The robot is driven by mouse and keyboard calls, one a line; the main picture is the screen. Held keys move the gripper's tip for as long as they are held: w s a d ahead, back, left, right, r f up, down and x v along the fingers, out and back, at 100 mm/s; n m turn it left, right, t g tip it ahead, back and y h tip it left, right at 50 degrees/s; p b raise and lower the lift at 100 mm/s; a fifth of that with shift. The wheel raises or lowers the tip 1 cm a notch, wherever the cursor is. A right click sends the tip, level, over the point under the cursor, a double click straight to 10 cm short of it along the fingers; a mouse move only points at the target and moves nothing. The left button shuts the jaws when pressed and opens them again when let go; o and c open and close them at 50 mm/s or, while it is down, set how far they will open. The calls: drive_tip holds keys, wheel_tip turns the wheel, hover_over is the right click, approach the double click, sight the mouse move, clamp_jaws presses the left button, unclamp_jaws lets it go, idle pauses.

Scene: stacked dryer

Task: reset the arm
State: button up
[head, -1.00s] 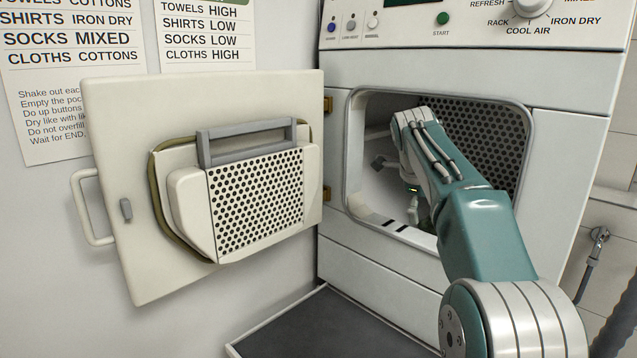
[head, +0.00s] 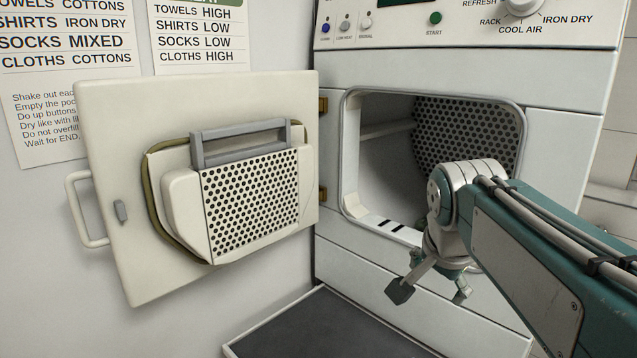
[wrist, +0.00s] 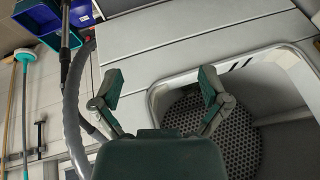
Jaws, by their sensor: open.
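My gripper (head: 432,291) is outside the dryer, in front of the lower right of its opening. Its fingers are spread apart with nothing between them; they also show apart in the wrist view (wrist: 160,90). My arm reaches in from the right edge of the head view and bends down at the wrist. The dryer (head: 570,140) has an open square drum mouth (head: 385,150) with a perforated back wall. No laundry shows in the visible part of the drum. Its lower right is hidden behind my wrist.
The dryer door (head: 110,200) hangs wide open to the left, with a perforated lint filter (head: 252,200) and a grey handle on its inner face. A dark mat or tray (head: 320,325) lies below. The wrist view shows a grey hose (wrist: 75,110) and blue bins (wrist: 45,25).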

drive_tip(key=s+a+f+n+y, duration=0.1)
drive_tip(key=s+a+f+n, duration=0.1)
drive_tip(key=s+f+n, duration=0.8)
drive_tip(key=s+f, duration=0.2)
drive_tip(key=s, duration=0.3)
drive_tip(key=shift+s+a+f+t, duration=0.2)
drive_tip(key=shift+s+t, duration=0.1)
drive_tip(key=shift+s, duration=0.1)
